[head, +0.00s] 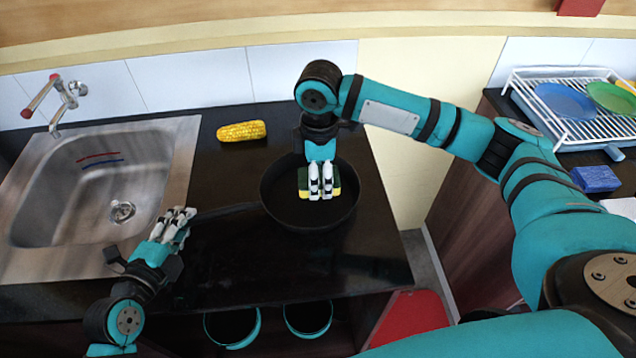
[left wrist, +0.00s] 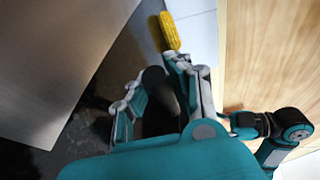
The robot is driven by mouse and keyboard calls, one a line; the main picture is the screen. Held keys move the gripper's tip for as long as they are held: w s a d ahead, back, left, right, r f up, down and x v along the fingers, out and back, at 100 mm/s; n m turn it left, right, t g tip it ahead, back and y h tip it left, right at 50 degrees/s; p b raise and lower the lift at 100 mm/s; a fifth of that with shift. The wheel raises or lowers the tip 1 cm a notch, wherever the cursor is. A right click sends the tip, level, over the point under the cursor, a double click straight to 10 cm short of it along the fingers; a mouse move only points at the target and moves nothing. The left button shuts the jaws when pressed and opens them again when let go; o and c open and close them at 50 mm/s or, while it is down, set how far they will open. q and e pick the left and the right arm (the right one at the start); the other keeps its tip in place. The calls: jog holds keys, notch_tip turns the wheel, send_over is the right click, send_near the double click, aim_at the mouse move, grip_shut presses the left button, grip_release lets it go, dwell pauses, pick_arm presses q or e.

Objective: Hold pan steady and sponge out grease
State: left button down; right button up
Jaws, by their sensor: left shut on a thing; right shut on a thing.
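The black pan (head: 276,210) sits flat on the dark counter, its handle (head: 228,212) pointing left. My left gripper (head: 180,222) is shut on the handle's end, near the sink's edge. In the left wrist view my left gripper's fingers (left wrist: 160,80) close around the dark handle (left wrist: 154,78). My right gripper (head: 321,194) is shut on a green and yellow sponge (head: 336,182) and holds it down inside the pan. The fingers cover the middle of the sponge. I cannot make out any grease on the dark pan.
A corn cob (head: 241,131) lies behind the pan; it also shows in the left wrist view (left wrist: 169,30). A steel sink (head: 182,150) is at the left. Beyond a gap at the right, a white dish rack (head: 530,100) holds plates, with a blue block (head: 596,179) nearby.

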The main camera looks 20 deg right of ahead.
jog(key=shift+r, duration=1.55)
jog(key=shift+s, duration=0.4)
jog(key=s+d+r, duration=0.2)
jog(key=s+d, duration=0.1)
jog(key=s, duration=1.3)
send_over(372, 264)
notch_tip(372, 264, down, 6)
jog(key=shift+s, duration=0.1)
jog(key=shift+f, duration=2.2)
jog(key=shift+f, duration=0.1)
